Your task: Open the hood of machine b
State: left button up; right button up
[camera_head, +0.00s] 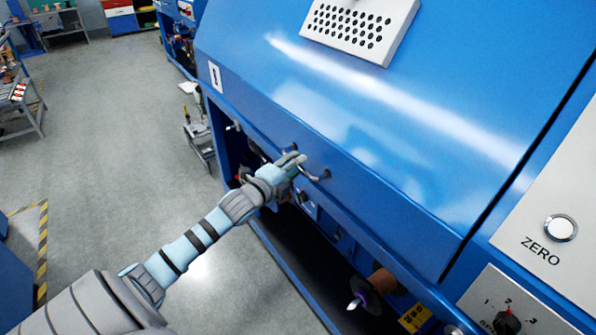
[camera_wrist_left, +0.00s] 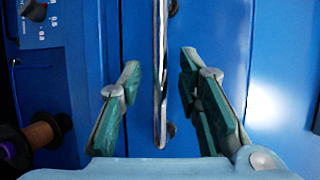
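The blue hood (camera_head: 370,120) of the machine is down and covers the upper front of its body. A chrome bar handle (camera_head: 318,176) sits near the hood's lower edge, partly hidden by my left gripper (camera_head: 294,162). In the left wrist view the handle (camera_wrist_left: 160,85) runs upright between the two green-padded fingers of my left gripper (camera_wrist_left: 160,72). The fingers are apart, with a visible gap on each side of the bar. I cannot tell how deep the bar lies between them. No letter naming the machine is legible. My right gripper is not in view.
A panel with a ZERO button (camera_head: 561,228) and a rotary knob (camera_head: 507,322) is at the right. Below the hood is an open bay with a spool (camera_head: 383,281). A small cart (camera_head: 201,140) stands beyond the machine. Grey floor (camera_head: 110,130) at the left is free.

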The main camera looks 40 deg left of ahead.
pick_arm(q)
jog(key=shift+x, duration=0.85)
grip_shut()
